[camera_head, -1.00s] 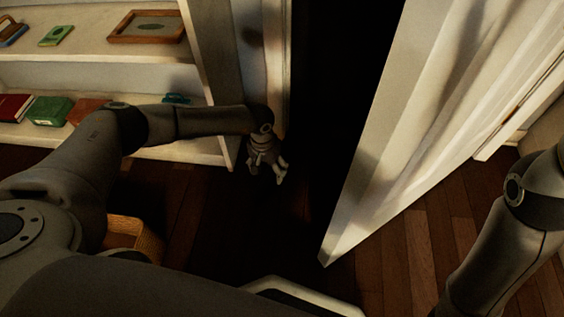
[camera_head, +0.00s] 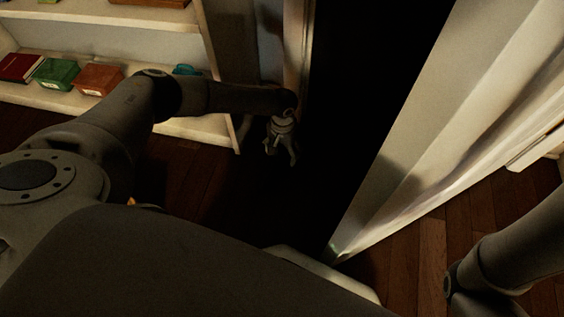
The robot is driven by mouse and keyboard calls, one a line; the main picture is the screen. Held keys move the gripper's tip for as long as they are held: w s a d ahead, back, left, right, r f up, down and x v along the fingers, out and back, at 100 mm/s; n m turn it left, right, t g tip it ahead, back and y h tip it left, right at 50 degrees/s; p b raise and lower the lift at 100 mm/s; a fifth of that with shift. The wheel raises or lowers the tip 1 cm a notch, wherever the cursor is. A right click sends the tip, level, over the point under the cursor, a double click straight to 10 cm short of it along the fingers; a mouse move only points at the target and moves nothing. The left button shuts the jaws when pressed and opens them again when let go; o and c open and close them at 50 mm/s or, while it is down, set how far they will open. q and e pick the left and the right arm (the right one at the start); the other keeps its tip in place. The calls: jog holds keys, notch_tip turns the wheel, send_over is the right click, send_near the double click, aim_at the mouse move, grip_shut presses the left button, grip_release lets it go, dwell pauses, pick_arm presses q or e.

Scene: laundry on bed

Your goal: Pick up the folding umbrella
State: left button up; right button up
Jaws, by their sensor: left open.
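No folding umbrella can be made out in the head view. My left gripper (camera_head: 282,158) hangs fingers-down in front of the dark doorway, just right of the shelf unit's end. It is open, with nothing visible between its fingers. My right arm comes in at the lower right, and its gripper is outside the picture.
A pale shelf unit (camera_head: 190,127) at the upper left holds a red book (camera_head: 22,66), a green box (camera_head: 56,72), an orange-brown box (camera_head: 99,79) and a teal item (camera_head: 186,70). A white door (camera_head: 400,165) stands open at right. The doorway is very dark.

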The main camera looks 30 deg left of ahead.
aim_at(283, 155)
pick_arm(q)
jog(key=shift+w+f+b, duration=0.2)
jog(key=shift+f+b, duration=0.25)
jog(key=shift+f, duration=0.1)
jog(key=f+b, duration=0.3)
jog(key=f, duration=0.1)
jog(key=shift+a+b, duration=0.25)
jog(key=shift+b, duration=0.05)
jog(key=shift+c, duration=1.1)
jog(key=c, duration=1)
jog(key=shift+c, duration=0.6)
jog(key=shift+r, duration=0.15)
